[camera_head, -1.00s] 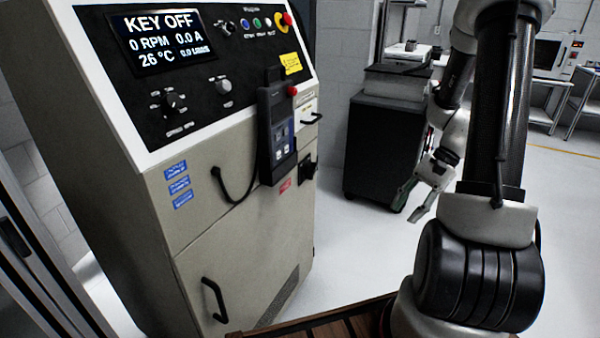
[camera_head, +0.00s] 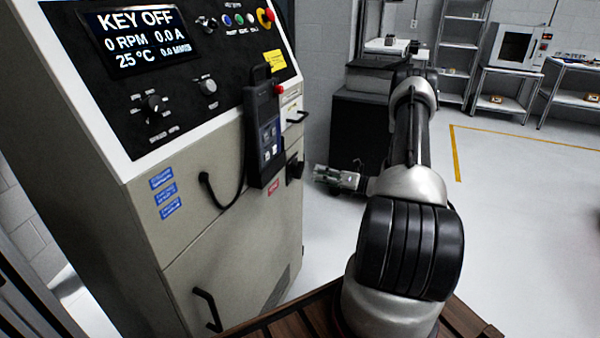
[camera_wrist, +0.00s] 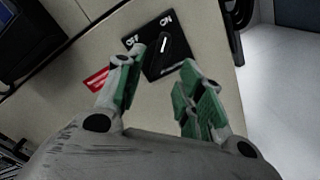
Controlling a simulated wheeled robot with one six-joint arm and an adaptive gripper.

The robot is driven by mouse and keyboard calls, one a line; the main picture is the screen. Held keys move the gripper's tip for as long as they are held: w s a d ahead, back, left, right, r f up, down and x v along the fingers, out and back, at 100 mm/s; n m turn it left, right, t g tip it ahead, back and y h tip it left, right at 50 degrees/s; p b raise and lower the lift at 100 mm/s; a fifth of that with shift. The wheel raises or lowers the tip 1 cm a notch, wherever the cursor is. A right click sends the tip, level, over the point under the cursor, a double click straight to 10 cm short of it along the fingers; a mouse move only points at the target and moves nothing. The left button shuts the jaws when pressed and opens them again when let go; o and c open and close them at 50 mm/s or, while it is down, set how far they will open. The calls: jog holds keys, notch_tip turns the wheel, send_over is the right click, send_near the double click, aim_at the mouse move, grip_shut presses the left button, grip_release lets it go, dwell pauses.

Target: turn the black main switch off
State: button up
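The black main switch (camera_head: 293,168) sits on the side of the beige cabinet, below and right of the hanging handheld unit. In the wrist view it is a black square plate (camera_wrist: 182,62) with a black handle carrying a white line. The handle points towards the upper label, which seems to read ON; the OFF label is at the plate's left corner. My gripper (camera_head: 318,176) is just right of the switch in the head view. In the wrist view my gripper (camera_wrist: 163,62) is open and empty, its green-padded fingers framing the handle from below. I see no clear contact.
The handheld unit (camera_head: 262,135) hangs left of the switch. A red label (camera_wrist: 96,80) is beside the switch plate. A black drawer handle (camera_head: 298,116) juts out above. The display (camera_head: 142,38) reads KEY OFF. A dark cart (camera_head: 358,130) stands behind; floor at right is free.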

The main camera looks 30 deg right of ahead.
aim_at(298, 170)
jog(key=x, duration=0.7)
grip_shut()
